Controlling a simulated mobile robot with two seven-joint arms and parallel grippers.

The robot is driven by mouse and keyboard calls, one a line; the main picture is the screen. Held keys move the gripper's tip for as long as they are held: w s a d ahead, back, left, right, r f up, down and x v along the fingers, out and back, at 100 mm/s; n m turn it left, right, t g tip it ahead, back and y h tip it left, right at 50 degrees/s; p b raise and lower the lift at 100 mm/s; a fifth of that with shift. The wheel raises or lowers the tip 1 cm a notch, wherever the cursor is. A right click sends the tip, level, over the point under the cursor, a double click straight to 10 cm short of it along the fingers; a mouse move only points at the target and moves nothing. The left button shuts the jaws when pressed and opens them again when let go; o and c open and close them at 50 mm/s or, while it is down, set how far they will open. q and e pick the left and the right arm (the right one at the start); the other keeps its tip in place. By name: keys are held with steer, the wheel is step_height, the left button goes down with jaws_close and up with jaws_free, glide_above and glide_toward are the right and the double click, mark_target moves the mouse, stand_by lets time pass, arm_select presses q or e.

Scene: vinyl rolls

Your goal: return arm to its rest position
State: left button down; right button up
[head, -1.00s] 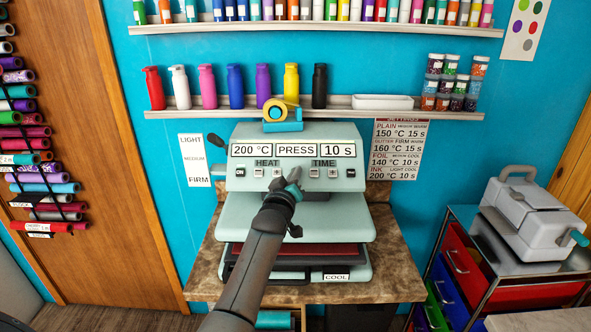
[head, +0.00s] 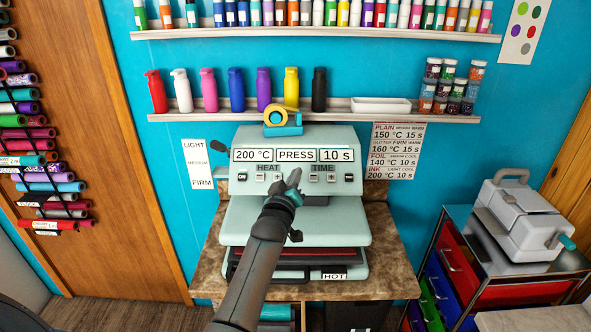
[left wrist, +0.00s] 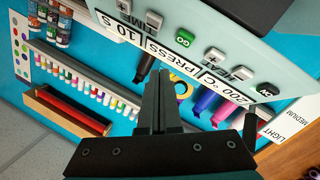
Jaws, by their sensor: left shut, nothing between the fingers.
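My left gripper (head: 293,179) is in front of the heat press (head: 345,222), just below its control panel (head: 294,157). Its fingers are shut and empty, and they also show in the left wrist view (left wrist: 158,85). The panel reads 200 °C, PRESS and 10 s. A small label low on the press (head: 334,276) reads HOT. In the left wrist view the panel (left wrist: 190,50) appears tilted close beyond the fingers, with a green GO button (left wrist: 183,39). My right gripper is not in view.
The press stands on a brown counter (head: 392,270). Shelves with bottles (head: 300,105) line the blue wall above. Vinyl rolls (head: 45,185) hang at the left. A drawer cart (head: 470,262) with a grey machine (head: 520,220) stands at the right.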

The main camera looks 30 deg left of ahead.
arm_select(q)
steer(key=shift+s+d+r+p, duration=0.25)
steer(key=shift+s+r+p, duration=0.15)
steer(key=shift+r+p, duration=0.1)
